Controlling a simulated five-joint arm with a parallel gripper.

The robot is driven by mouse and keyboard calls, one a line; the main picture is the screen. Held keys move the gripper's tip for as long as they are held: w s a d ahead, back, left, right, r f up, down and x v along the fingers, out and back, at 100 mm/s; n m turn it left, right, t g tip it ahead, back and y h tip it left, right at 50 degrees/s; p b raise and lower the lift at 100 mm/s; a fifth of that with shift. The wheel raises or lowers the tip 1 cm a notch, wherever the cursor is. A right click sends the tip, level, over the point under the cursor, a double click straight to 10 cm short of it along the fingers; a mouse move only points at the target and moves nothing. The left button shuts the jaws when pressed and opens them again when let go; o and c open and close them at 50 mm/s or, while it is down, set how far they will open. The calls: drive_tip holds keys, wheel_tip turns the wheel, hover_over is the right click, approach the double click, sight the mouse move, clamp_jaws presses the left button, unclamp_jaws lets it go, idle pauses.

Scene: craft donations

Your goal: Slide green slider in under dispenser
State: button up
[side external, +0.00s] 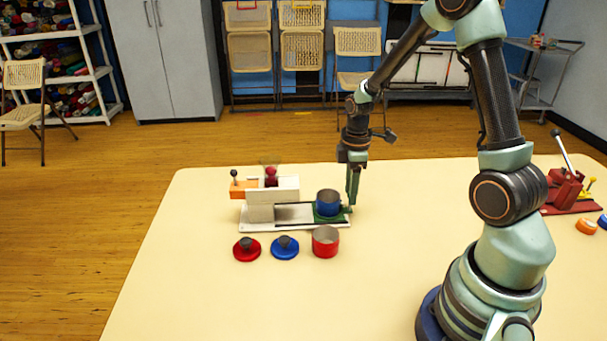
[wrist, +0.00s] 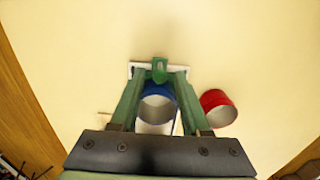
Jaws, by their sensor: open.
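The dispenser (side external: 262,196) is a white block on a pale base plate with a dark grey track running right. The green slider (side external: 338,214) is at the right end of the track, clear of the dispenser, with an upright blue cup (side external: 328,205) on it. My gripper (side external: 352,206) points down at the slider's right end. In the wrist view my open fingers (wrist: 158,80) straddle the slider's green tab (wrist: 160,70), with gaps showing on both sides. The blue cup (wrist: 157,105) shows between the fingers. Contact with the tab cannot be told.
A red cup (side external: 325,243), a blue lid (side external: 285,247) and a red lid (side external: 247,249) lie in front of the base plate. An orange drawer (side external: 243,189) juts from the dispenser's left. A red lever press (side external: 566,190) stands far right.

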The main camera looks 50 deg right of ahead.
clamp_jaws()
drive_tip(key=shift+w+a, duration=3.6)
drive_tip(key=shift+w, duration=0.1)
unclamp_jaws()
drive_tip(key=shift+s+r, duration=0.1)
drive_tip(key=shift+r, duration=3.65)
